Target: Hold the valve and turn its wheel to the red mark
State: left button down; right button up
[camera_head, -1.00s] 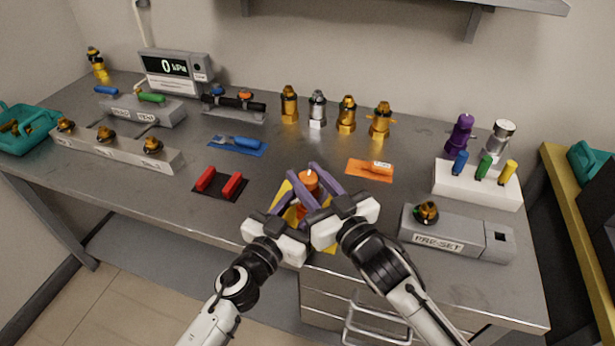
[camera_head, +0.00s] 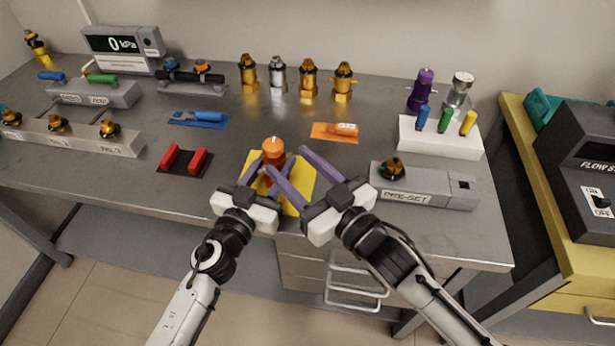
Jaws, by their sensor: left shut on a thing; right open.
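The valve, with an orange wheel (camera_head: 273,146) on top, stands upright on a yellow mat (camera_head: 301,171) near the table's front edge. My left gripper (camera_head: 270,170) is shut on the valve body below the wheel, from the left front. My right gripper (camera_head: 288,162) is open, with its purple fingers to the right and front of the valve. One right finger reaches close to the valve body; I cannot tell whether it touches. The fingers hide part of the lower body. I cannot make out a red mark on the wheel.
A red-and-black holder (camera_head: 184,161) lies to the left. An orange mat (camera_head: 335,132) with an orange tool is behind right. The grey PRE-SET block (camera_head: 425,186) stands to the right. Several valves stand along the back, beside a gauge display (camera_head: 123,46).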

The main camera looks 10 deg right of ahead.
pick_arm(q)
jog(key=shift+f, duration=0.1)
pick_arm(e)
jog(key=shift+v, duration=2.25)
